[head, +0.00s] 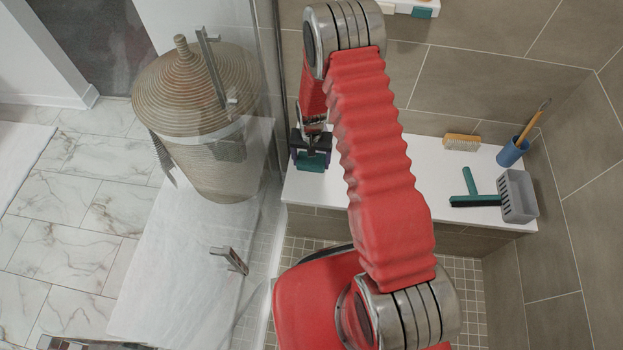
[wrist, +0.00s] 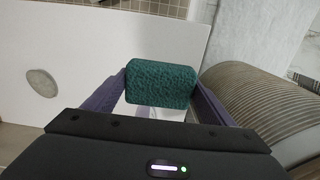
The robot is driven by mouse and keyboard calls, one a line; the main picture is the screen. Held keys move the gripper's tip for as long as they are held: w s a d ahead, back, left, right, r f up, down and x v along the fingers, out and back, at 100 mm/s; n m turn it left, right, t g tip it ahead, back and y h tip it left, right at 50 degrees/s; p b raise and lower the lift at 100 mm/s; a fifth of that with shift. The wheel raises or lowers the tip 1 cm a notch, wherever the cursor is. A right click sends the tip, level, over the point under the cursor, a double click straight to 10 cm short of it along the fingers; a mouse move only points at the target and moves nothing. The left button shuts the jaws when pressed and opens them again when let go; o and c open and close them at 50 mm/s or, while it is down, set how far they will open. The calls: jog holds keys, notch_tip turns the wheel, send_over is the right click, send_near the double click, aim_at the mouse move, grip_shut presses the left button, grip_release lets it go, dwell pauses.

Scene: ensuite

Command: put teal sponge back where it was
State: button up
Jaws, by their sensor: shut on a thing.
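The teal sponge (wrist: 160,82) is a rounded, rough-textured block between the two purple fingers of my gripper (wrist: 158,95) in the wrist view. My gripper is shut on it. In the head view my gripper (head: 311,148) is at the left end of the white bench (head: 330,204), close to the glass panel, and the sponge (head: 312,163) shows at its lower end. The bench also shows in the wrist view (wrist: 60,40). I cannot tell whether the sponge touches the bench or hangs above it.
A teal squeegee (head: 468,186), a grey basket (head: 518,196), a blue cup (head: 511,153) with a brush and a wooden brush (head: 462,142) are on the bench's right. A wicker basket (head: 195,110) stands behind the glass. A grey oval (wrist: 42,82) lies on the bench. Mid-bench is partly hidden by my arm.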

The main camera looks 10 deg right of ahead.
send_over(311, 180)
jog(key=shift+d+f, duration=0.1)
jog(key=shift+f, duration=2.8)
jog(key=shift+f, duration=0.1)
jog(key=shift+f, duration=1.95)
jog(key=o, duration=1)
jog(key=shift+f, duration=0.1)
jog(key=shift+r, duration=6.1)
